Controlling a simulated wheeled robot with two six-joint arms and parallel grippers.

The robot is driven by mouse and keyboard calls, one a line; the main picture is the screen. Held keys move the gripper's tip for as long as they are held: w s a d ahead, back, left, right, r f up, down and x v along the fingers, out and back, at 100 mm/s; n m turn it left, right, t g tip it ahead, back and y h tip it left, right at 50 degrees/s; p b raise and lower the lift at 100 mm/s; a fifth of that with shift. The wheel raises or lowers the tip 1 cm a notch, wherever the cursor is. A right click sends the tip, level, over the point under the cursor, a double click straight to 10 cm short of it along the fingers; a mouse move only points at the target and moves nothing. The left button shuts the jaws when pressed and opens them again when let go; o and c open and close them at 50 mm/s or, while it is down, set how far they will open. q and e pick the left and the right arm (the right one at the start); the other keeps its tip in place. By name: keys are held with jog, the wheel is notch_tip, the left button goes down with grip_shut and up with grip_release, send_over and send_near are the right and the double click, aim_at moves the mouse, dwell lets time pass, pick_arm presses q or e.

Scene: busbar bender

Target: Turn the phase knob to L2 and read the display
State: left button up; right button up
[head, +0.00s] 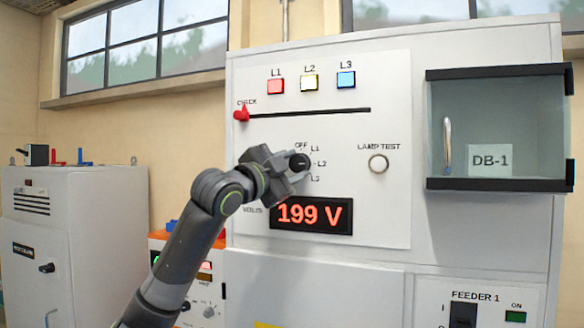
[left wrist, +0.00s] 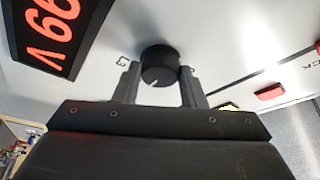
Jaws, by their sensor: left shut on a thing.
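The black phase knob (head: 299,161) sits on the white panel among the labels OFF, L1, L2 and L3. My left gripper (head: 292,172) is shut on it, coming from its lower left. In the left wrist view the knob (left wrist: 160,66) stands between the two fingertips. Its white mark points down and slightly left there, roughly along the display's reading direction, so about toward L2. My right gripper is not in view.
Above are red, yellow and blue lamps (head: 310,82) and a slot with a red CHECK slider (head: 241,114) at its left end. The LAMP TEST button (head: 378,163) is to the right. A glass-fronted DB-1 box (head: 500,125) juts out farther right. A grey cabinet (head: 75,235) stands left.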

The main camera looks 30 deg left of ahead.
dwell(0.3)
pick_arm(q)
jog(key=o, duration=1)
jog(key=shift+s, duration=0.1)
jog(key=shift+s+f, duration=0.15)
jog(key=shift+b+v, duration=6)
jog(key=shift+v, duration=2.45)
